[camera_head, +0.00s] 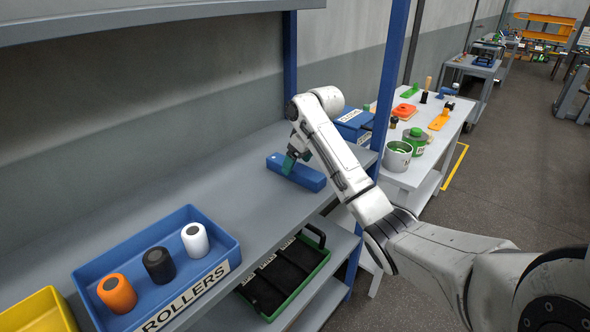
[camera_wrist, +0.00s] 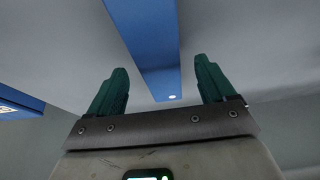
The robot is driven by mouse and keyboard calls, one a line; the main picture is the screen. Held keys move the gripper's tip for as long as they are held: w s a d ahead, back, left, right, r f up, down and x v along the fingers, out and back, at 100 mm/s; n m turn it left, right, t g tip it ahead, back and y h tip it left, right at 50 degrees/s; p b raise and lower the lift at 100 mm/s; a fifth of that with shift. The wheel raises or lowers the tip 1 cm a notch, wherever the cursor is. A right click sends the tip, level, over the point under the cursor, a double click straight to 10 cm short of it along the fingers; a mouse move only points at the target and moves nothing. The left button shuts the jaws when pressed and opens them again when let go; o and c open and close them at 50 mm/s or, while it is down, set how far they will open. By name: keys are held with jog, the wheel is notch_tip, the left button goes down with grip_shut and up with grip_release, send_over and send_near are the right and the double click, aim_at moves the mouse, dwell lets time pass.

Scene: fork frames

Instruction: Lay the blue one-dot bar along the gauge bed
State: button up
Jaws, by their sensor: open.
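The blue bar (camera_head: 310,180) lies on the grey shelf, near the blue upright. In the wrist view the bar (camera_wrist: 148,45) shows one white dot near its near end. My gripper (camera_head: 289,162) is at the bar's left part in the head view, fingers pointing down. In the wrist view my gripper (camera_wrist: 160,68) is open, with one green finger on each side of the bar and visible gaps between. The gripper hides a little of the bar in the head view. I cannot make out a gauge bed in either view.
A blue ROLLERS tray (camera_head: 88,275) with an orange, a black and a white roller stands on the same shelf. A yellow bin (camera_head: 38,312) is at lower left. A green-rimmed black crate (camera_head: 290,298) sits below. The shelf between tray and bar is clear.

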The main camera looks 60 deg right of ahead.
jog(key=shift+x, duration=0.9)
jog(key=c, duration=1.2)
jog(key=shift+r, duration=0.1)
jog(key=shift+c, duration=0.9)
